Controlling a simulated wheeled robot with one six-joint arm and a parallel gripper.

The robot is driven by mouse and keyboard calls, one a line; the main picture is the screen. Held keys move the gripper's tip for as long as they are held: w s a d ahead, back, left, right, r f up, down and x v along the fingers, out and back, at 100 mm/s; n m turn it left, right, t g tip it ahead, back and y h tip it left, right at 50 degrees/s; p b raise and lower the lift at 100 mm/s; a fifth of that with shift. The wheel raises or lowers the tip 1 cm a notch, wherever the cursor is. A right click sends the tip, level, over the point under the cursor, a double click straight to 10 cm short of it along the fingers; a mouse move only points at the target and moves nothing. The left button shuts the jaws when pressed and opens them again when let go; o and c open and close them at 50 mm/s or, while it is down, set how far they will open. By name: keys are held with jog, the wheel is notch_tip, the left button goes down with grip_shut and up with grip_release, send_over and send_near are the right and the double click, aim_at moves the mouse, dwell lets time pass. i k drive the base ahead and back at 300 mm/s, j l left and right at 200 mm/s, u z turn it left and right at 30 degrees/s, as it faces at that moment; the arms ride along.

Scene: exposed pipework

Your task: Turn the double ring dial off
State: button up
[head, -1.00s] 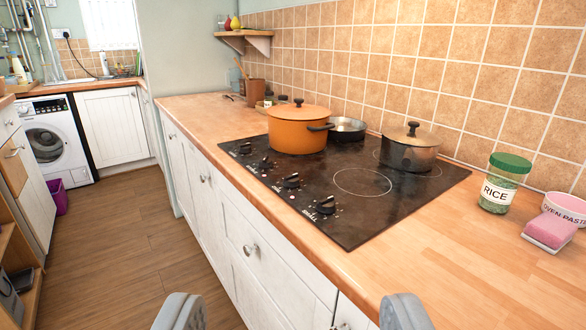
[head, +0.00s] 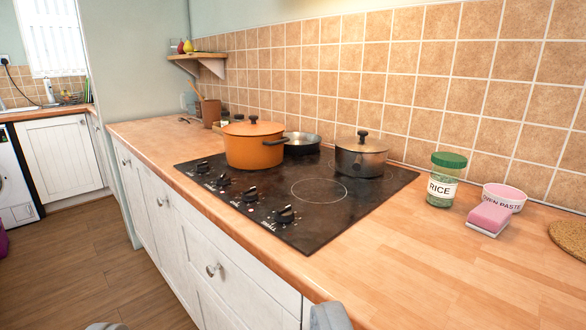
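A black glass hob (head: 340,207) is set in the wooden worktop. Several black dials run along its front left edge: the nearest dial (head: 285,214), one behind it (head: 250,194), another further back (head: 223,180), and the farthest dial (head: 203,167). Their markings are too small to read, so I cannot tell which is the double ring dial. Small red marks show beside some dials. My gripper (head: 216,321) is open and empty at the bottom edge, its two fingertips wide apart. It is in front of the dials and touches none of them.
An orange pot (head: 254,150), a frying pan (head: 302,143) and a dark lidded pot (head: 361,158) stand on the hob. A rice jar (head: 444,182), a pink sponge (head: 489,218) and an oven paste tub (head: 504,197) stand to the right.

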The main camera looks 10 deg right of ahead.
aim_at(222, 179)
jog(key=i+j+z, duration=0.15)
jog(key=i, duration=0.3)
jog(key=i+j+z, duration=0.15)
jog(key=i, duration=0.35)
jog(key=j, duration=0.1)
